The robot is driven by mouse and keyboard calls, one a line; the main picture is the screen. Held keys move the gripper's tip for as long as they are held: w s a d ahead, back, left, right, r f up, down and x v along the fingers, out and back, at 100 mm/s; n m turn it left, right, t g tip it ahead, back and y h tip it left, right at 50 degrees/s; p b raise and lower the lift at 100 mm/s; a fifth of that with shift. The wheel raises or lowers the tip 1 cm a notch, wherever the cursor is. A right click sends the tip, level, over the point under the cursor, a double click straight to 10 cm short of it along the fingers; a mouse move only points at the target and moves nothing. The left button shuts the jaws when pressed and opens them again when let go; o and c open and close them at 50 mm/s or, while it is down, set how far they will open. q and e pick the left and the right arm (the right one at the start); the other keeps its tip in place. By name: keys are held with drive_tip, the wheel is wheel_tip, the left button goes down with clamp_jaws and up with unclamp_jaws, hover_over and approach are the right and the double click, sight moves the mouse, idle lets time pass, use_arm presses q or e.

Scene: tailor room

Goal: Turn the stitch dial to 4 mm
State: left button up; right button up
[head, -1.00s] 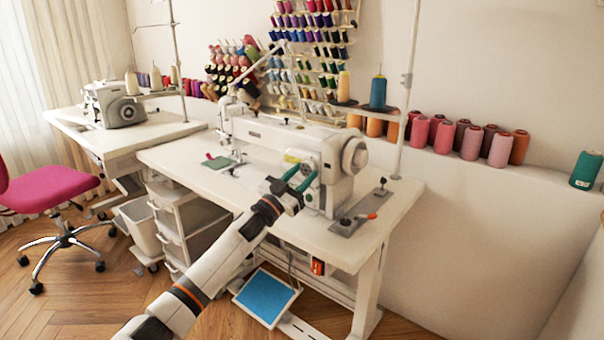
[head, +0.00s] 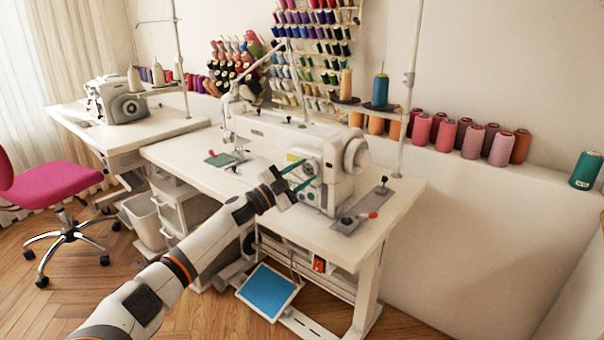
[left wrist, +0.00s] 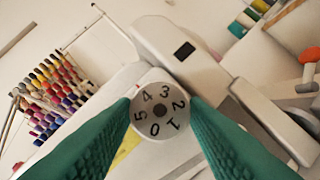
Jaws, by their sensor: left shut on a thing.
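The white sewing machine (head: 285,138) stands on the table, and my left gripper (head: 308,173) is at the front of its right end. In the left wrist view the stitch dial (left wrist: 160,124) is a round white knob with the digits 0 to 5 and a dark centre. My left gripper (left wrist: 160,113) has one green finger on each side of the dial and is shut on it. The digit 4 is at the dial's upper left, nearest a small red mark (left wrist: 138,87) just beyond the rim. In the head view the fingers hide most of the dial. My right gripper is not in view.
The white table (head: 385,225) carries a grey plate (head: 362,212) with an orange-tipped lever to the right of my gripper. Thread cones (head: 445,135) line the ledge behind. A pink chair (head: 55,185) and a second machine (head: 118,100) are at the left.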

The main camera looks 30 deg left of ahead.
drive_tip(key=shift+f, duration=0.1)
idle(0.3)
use_arm(q)
drive_tip(key=o, duration=1)
drive_tip(key=shift+c, duration=0.2)
drive_tip(key=v, duration=1.2)
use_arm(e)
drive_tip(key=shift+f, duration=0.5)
